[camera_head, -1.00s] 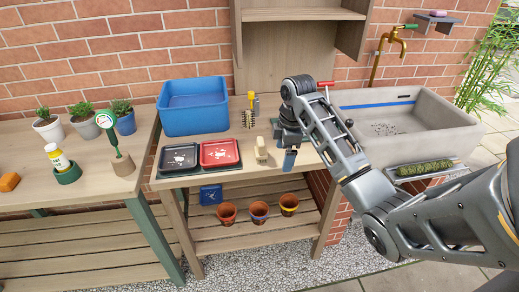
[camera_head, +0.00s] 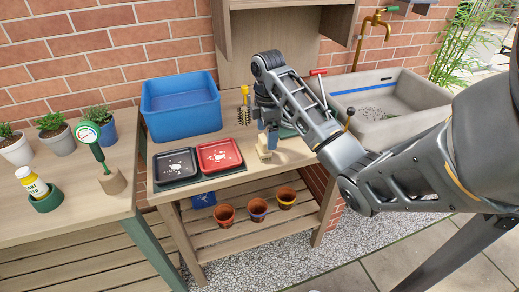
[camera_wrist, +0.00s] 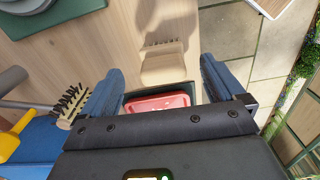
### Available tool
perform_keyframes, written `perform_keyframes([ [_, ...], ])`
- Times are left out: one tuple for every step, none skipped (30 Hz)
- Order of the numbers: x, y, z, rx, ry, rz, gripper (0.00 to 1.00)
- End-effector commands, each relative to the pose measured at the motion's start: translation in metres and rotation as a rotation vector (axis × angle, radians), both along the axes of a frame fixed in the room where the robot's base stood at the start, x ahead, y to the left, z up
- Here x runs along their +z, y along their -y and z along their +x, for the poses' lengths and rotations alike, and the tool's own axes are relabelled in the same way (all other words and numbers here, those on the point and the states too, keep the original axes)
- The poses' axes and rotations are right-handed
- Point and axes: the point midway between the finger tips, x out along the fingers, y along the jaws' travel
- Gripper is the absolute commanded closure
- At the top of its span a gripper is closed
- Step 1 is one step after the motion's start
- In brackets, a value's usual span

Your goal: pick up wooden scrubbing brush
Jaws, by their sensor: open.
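The wooden scrubbing brush (camera_head: 264,153) is a small pale block lying on the wooden bench, right of the red tray. In the wrist view the brush (camera_wrist: 163,68) shows between my two blue fingers, with a pale bristle row along its upper edge. My gripper (camera_head: 268,138) is open and points down above the brush, partly covering it in the head view. Its fingertips (camera_wrist: 162,72) stand apart on the left and right of the brush. I see no contact, and the height gap is hard to judge.
A black tray (camera_head: 176,166) and a red tray (camera_head: 219,155) lie left of the brush. A dark-bristled brush (camera_wrist: 74,106) and a blue tub (camera_head: 181,108) stand behind. A stone sink (camera_head: 400,112) is at right. Several pots fill the shelf and left table.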

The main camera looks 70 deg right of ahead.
Motion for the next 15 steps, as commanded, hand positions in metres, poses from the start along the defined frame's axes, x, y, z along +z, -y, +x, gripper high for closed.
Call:
perform_keyframes([
  [-0.01,-0.001,0.0,0.001,0.0,0.001,0.04],
  [-0.012,-0.001,0.001,0.002,0.0,0.001,0.04],
  [-0.014,-0.001,0.001,0.002,0.0,0.001,0.04],
  [-0.015,-0.002,0.001,0.002,0.0,0.002,0.04],
  [-0.016,-0.002,0.001,0.002,0.0,0.002,0.04],
  [-0.02,-0.002,0.001,0.001,-0.002,0.002,0.04],
  [-0.023,-0.003,0.001,0.001,-0.002,0.002,0.04],
  [-0.028,-0.004,0.001,0.001,-0.002,0.003,0.04],
  [-0.034,-0.005,0.002,0.001,-0.002,0.002,0.04],
  [-0.038,-0.006,0.002,0.001,-0.002,0.003,0.04],
  [-0.043,-0.006,0.002,0.001,-0.002,0.003,0.04],
  [-0.049,-0.006,0.002,0.0,-0.002,0.002,0.04],
  [-0.052,-0.005,0.002,0.0,-0.002,0.002,0.04],
  [-0.056,-0.005,0.002,0.0,-0.001,0.002,0.04],
  [-0.059,-0.006,0.003,0.001,-0.001,0.002,0.04],
])
